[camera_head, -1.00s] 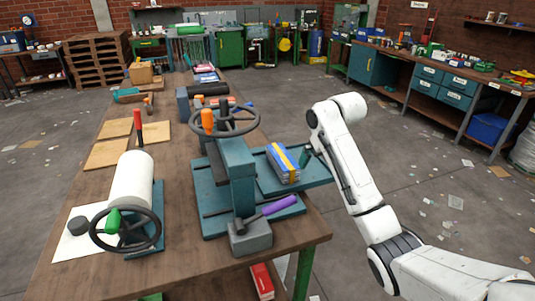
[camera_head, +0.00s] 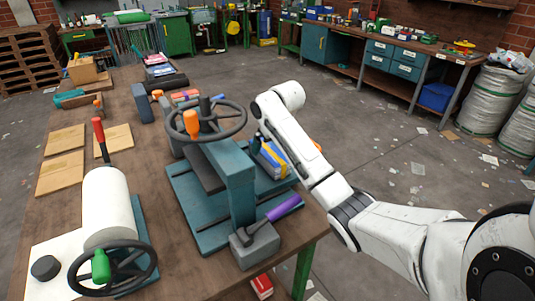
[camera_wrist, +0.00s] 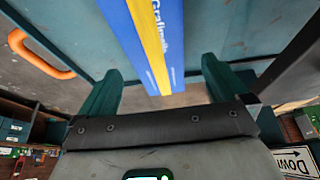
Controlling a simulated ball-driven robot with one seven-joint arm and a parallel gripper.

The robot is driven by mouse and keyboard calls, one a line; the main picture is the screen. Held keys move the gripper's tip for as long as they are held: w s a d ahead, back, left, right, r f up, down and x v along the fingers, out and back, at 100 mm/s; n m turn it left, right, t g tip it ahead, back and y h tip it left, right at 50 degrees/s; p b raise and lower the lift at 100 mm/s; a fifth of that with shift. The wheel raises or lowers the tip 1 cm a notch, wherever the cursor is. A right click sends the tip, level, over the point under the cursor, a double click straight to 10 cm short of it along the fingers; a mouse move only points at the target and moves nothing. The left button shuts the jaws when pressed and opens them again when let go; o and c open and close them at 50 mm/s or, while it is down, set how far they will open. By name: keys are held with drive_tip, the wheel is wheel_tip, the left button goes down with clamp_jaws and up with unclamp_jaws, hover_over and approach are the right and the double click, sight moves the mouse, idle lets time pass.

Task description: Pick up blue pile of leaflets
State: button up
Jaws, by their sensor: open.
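The blue pile of leaflets (camera_head: 271,161), with a yellow band, lies on the teal bed of the press (camera_head: 225,232), to the right of its upright. My arm's wrist partly covers it in the head view. In the wrist view the blue pile (camera_wrist: 128,30) runs from the top edge down between the two teal fingers of my gripper (camera_wrist: 161,68). My gripper is open, with a gap on either side of the pile. I cannot tell whether the fingertips are level with the pile. In the head view my gripper is mostly hidden.
The press has a dark handwheel (camera_head: 206,121) above and a mallet with a purple handle (camera_head: 284,208) in front. A white roller (camera_head: 108,205) stands to the left on the wooden bench. An orange handle (camera_wrist: 40,58) shows in the wrist view. The floor right of the bench is open.

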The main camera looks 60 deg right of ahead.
sight(269, 150)
drive_tip(key=shift+s+x, duration=0.2)
drive_tip(key=shift+x, duration=1.1)
drive_tip(key=shift+s+x, duration=0.2)
drive_tip(key=shift+x, duration=1.15)
drive_tip(key=shift+a+f, duration=0.1)
drive_tip(key=shift+f, duration=0.05)
drive_tip(key=shift+c, duration=0.3)
drive_tip(key=c, duration=1.3)
drive_tip(key=shift+c, duration=0.5)
